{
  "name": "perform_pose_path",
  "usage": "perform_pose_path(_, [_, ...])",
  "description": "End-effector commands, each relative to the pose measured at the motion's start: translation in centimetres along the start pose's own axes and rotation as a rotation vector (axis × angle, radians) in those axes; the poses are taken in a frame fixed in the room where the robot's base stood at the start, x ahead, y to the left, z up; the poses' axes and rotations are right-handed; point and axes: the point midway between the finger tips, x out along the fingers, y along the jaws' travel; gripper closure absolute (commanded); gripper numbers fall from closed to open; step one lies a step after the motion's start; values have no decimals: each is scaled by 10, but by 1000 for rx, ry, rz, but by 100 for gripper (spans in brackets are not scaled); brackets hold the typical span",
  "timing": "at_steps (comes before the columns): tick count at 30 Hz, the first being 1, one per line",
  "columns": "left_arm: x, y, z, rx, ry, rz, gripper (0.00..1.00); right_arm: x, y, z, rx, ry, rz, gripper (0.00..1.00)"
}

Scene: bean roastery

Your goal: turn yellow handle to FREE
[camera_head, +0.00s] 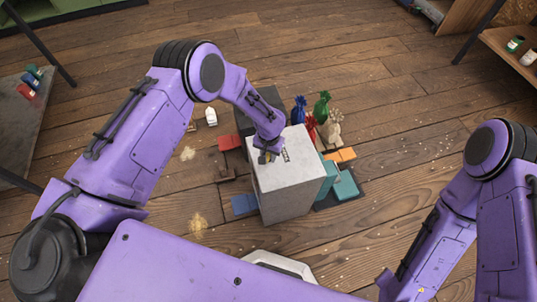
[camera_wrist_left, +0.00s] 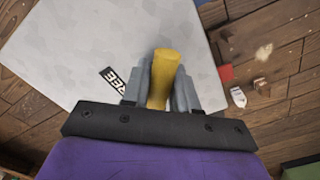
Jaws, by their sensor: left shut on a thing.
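The yellow handle (camera_wrist_left: 165,75) stands between the two grey fingers of my left gripper (camera_wrist_left: 163,90) in the left wrist view, and the fingers are shut on it. In the head view my left gripper (camera_head: 268,157) is at the top of a pale grey block (camera_head: 285,195), at its left part. A label (camera_wrist_left: 120,80) reading "FREE" lies on the block's top (camera_wrist_left: 95,40), left of the handle in the wrist view. The handle's base is hidden. My right arm shows at the right of the head view, but its gripper does not.
Red, blue and green tied bags (camera_head: 322,106) stand behind the block. Teal and orange pieces (camera_head: 345,185) lie at its right, a red piece (camera_head: 229,142) and a blue piece (camera_head: 244,204) at its left. A small white object (camera_head: 211,117) sits on the wooden floor.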

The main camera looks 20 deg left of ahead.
Motion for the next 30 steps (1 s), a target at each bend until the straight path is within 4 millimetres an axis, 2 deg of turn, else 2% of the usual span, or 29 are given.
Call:
perform_pose_path(21, [1,0,1,676,-3,2,100,8,-1,3,0,0,0,100])
perform_pose_path(30, [1,0,2,909,-4,2,100,10,-1,4,0,0,0,100])
